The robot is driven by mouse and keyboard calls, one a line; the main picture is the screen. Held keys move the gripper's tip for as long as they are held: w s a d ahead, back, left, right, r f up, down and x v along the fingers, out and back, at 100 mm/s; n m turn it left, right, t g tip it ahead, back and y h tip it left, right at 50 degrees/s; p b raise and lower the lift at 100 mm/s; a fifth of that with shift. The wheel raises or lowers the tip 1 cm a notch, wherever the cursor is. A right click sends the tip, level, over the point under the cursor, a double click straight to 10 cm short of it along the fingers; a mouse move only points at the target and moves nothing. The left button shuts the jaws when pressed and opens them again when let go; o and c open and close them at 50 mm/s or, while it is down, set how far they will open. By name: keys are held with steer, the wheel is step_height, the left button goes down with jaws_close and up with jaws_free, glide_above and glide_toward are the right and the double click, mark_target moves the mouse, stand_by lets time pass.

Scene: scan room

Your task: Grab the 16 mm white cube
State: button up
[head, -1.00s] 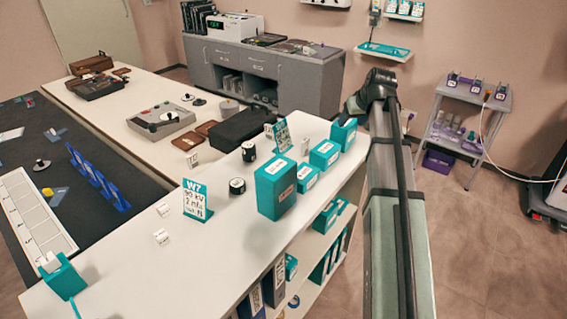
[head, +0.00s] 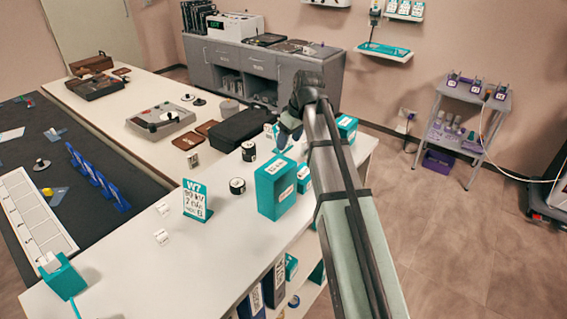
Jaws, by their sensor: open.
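Several small white cubes stand on the white counter (head: 130,262). One white cube (head: 163,208) and another white cube (head: 161,237) lie left of the teal W-sign (head: 197,200). I cannot tell from the picture which is the 16 mm one. My gripper (head: 284,143) is small and dark in the head view, pointing down over the far part of the counter, behind the large teal box (head: 276,188). It is open; I see nothing held. It is well apart from the two front-left cubes.
Another teal box (head: 346,128) stands at the counter's far right end; my arm hides part of that row. A teal holder (head: 63,275) sits at the front left. The counter's front middle is clear.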

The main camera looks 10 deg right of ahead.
steer(key=shift+d+x, duration=0.2)
steer(key=shift+x, duration=4.4)
steer(key=c, duration=1.1)
